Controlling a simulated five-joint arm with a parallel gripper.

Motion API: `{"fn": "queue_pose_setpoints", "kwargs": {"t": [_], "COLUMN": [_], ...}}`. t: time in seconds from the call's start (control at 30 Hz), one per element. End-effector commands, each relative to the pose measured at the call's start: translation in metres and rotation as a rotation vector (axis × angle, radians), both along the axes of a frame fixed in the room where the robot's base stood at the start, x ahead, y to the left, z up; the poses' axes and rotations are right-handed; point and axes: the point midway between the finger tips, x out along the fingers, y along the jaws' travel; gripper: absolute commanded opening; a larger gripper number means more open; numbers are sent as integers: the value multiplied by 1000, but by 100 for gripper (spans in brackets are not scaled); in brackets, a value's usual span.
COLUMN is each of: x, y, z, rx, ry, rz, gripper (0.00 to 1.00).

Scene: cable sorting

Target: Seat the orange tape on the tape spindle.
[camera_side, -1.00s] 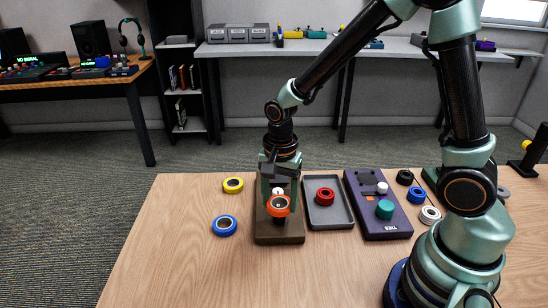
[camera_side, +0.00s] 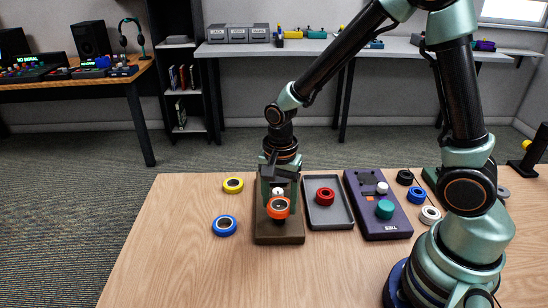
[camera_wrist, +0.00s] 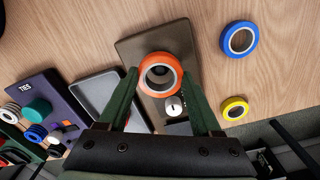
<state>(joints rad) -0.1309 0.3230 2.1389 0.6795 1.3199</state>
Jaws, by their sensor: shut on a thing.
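The orange tape (camera_side: 271,212) is a ring held between the fingers of my gripper (camera_side: 279,196), above the front part of a brown base (camera_side: 290,238). A dark post, the tape spindle (camera_side: 279,221), shows just under the tape. In the wrist view the orange tape (camera_wrist: 160,57) sits between the two green fingers (camera_wrist: 160,76), over the base, with something dark inside its hole. The tape looks roughly level. I cannot tell whether the spindle's tip is inside the hole.
A silver-white knob (camera_wrist: 174,105) stands on the base near the tape. A blue tape (camera_side: 224,226) and a yellow tape (camera_side: 233,185) lie left of the base. Right of it are a grey tray (camera_side: 342,218) with a red tape (camera_side: 326,196) and a purple box (camera_side: 390,228).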

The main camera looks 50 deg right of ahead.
Motion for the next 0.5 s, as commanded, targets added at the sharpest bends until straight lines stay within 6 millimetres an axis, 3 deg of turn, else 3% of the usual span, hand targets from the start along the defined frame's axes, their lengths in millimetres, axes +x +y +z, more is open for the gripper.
{"fn": "queue_pose_setpoints", "kwargs": {"t": [0.5], "x": [0], "y": [0], "z": [-9], "rx": [0], "ry": [1], "rz": [0], "gripper": [12]}}
